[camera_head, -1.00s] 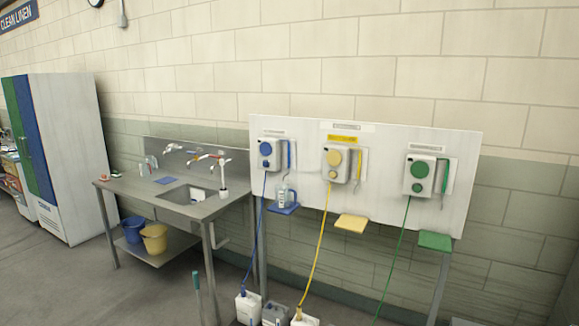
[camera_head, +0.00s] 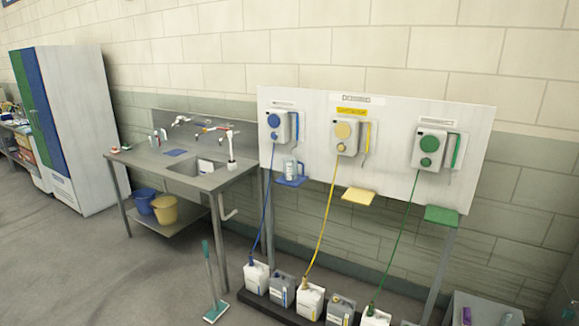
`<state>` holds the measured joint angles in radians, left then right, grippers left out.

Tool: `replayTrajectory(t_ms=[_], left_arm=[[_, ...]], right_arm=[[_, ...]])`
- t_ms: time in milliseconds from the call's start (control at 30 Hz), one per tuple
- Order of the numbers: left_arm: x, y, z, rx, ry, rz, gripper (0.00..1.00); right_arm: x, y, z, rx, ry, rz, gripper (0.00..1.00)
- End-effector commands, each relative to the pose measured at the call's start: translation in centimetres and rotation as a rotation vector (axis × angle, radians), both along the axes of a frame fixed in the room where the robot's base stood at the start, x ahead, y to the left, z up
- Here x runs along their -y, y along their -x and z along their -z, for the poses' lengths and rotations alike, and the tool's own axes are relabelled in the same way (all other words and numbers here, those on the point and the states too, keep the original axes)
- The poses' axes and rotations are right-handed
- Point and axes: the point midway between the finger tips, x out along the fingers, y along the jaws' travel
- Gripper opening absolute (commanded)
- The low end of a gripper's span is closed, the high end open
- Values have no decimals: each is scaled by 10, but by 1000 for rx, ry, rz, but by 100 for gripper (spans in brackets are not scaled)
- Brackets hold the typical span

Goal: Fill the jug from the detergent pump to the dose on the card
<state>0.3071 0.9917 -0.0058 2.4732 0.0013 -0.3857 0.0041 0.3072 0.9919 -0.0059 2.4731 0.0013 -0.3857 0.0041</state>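A white panel (camera_head: 390,110) on legs carries three pumps: a blue one (camera_head: 276,124), a yellow one (camera_head: 345,134) and a green one (camera_head: 429,148). Each has a coloured shelf below it. A clear jug (camera_head: 290,170) stands on the blue shelf (camera_head: 291,182) under the blue pump. The yellow shelf (camera_head: 358,196) and green shelf (camera_head: 442,216) are empty. Small labels and a yellow sign show on the panel, too small to read; I cannot tell which is the dose card. Neither of my grippers is in view.
Several canisters (camera_head: 310,301) stand in a row on a dark low base, hoses running up to the pumps. A steel sink table (camera_head: 190,176) stands left, with buckets (camera_head: 163,210) below. A teal-handled floor tool (camera_head: 208,270) stands in front. The floor at left is clear.

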Motion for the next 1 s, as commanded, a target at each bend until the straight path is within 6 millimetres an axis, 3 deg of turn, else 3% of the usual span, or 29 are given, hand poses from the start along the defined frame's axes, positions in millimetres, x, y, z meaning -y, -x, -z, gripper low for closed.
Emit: replayTrajectory(t_ms=[33,100,1000], left_arm=[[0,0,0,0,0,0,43],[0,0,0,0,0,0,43],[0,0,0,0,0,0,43]], right_arm=[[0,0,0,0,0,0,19],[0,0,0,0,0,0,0],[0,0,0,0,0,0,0]])
